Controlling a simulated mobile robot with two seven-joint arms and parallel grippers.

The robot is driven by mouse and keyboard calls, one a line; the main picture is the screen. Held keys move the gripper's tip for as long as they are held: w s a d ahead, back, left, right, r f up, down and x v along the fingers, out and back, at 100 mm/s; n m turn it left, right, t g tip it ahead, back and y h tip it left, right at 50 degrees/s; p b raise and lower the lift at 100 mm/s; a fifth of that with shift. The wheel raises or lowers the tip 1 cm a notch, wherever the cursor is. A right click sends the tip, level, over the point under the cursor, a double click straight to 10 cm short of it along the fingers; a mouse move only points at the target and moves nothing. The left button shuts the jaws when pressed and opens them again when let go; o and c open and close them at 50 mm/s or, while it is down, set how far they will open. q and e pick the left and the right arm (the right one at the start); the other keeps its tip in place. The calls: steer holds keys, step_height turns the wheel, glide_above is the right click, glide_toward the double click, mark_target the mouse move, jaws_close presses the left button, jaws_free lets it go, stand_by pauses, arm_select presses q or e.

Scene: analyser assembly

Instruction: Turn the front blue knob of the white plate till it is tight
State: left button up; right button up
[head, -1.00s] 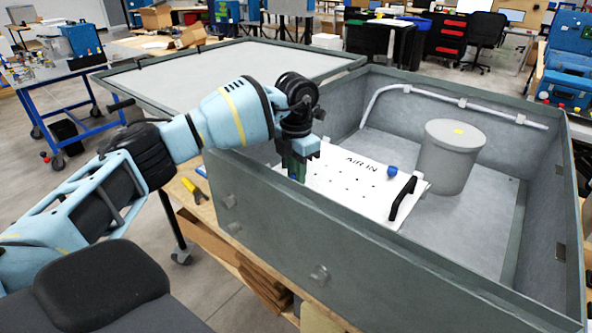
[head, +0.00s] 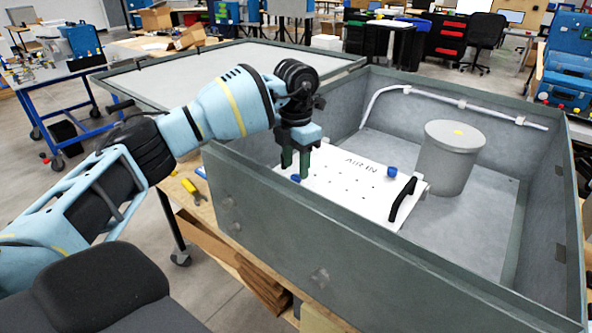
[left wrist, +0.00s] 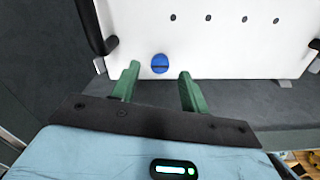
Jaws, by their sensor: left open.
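The white plate (head: 345,192) marked "AIR IN" lies inside the grey box. Its front blue knob (head: 296,178) shows just beyond my left gripper (head: 295,170), partly behind a finger. In the left wrist view this knob (left wrist: 159,63) has a dark slot line across it. It lies ahead of the gap between the green fingertips of my left gripper (left wrist: 159,72), with space on both sides. The gripper is open and holds nothing. I cannot tell how far above the knob it is. My right gripper is not in view.
A second blue knob (head: 392,171) and a black handle (head: 402,199) are on the plate's right side. A grey cylinder (head: 447,158) stands behind them. The box's front wall (head: 330,245) rises between me and the plate. A white pipe (head: 465,103) runs along the back wall.

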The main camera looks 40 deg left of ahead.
mark_target(296, 176)
arm_select(q)
step_height(296, 176, up, 5)
steer(key=shift+r, duration=0.1)
stand_by(0.6)
